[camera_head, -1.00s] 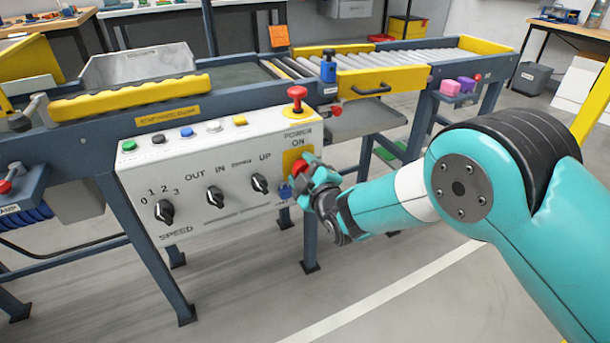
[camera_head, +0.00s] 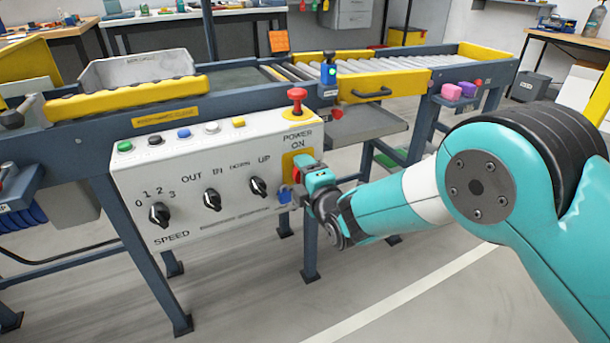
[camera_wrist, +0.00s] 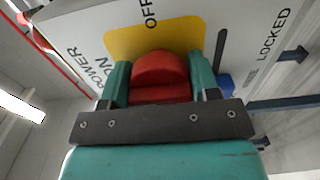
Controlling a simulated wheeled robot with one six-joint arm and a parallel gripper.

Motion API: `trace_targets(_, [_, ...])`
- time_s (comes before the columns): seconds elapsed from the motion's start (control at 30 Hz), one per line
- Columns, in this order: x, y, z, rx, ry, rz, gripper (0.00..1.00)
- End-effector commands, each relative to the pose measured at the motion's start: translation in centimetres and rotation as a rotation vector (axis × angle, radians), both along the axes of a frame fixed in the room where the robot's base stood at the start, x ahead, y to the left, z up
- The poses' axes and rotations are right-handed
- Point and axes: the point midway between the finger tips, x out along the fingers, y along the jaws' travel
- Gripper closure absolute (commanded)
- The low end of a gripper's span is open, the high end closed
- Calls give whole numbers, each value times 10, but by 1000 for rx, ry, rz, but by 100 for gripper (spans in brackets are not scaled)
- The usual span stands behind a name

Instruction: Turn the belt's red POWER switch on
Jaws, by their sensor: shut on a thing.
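The red POWER switch (camera_wrist: 160,72) is a rounded red knob on a yellow plate (camera_wrist: 125,42). In the wrist view it sits between the two teal fingers of my gripper (camera_wrist: 160,80), which is shut on it. The printed words POWER ON are to the left of the plate and OFF is above it. In the head view, my gripper (camera_head: 312,180) is at the right end of the white control panel (camera_head: 225,165), and hides most of the switch. Only a bit of red (camera_head: 301,163) shows there.
A red mushroom button (camera_head: 297,96) stands above on the panel top. Three black knobs (camera_head: 212,200) are to the left. Open floor lies below and right.

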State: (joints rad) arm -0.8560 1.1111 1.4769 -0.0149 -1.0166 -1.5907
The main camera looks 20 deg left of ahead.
Motion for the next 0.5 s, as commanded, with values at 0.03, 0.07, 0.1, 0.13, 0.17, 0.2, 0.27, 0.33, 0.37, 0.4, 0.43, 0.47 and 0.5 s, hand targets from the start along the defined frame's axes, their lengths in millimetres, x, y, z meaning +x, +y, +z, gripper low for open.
trace_targets(0.03, [-2,3,2,1,-5,5,68])
trace_targets(0.07, [-2,3,2,0,-6,5,68])
trace_targets(0.1, [-2,3,2,-1,-7,5,68])
trace_targets(0.13, [-2,3,2,-2,-8,5,68])
trace_targets(0.17, [-2,3,2,-2,-9,5,68])
trace_targets(0.2, [-2,3,2,-2,-9,5,68])
trace_targets(0.27, [-2,3,2,-2,-9,5,68])
trace_targets(0.33, [-2,3,2,-2,-9,5,68])
trace_targets(0.37, [-2,3,2,-2,-9,5,68])
trace_targets(0.4, [-2,3,2,-2,-9,5,68])
trace_targets(0.43, [-2,3,2,-2,-9,5,42])
trace_targets(0.47, [-2,3,2,-2,-9,5,36])
trace_targets(0.5, [-2,2,2,-2,-9,5,26])
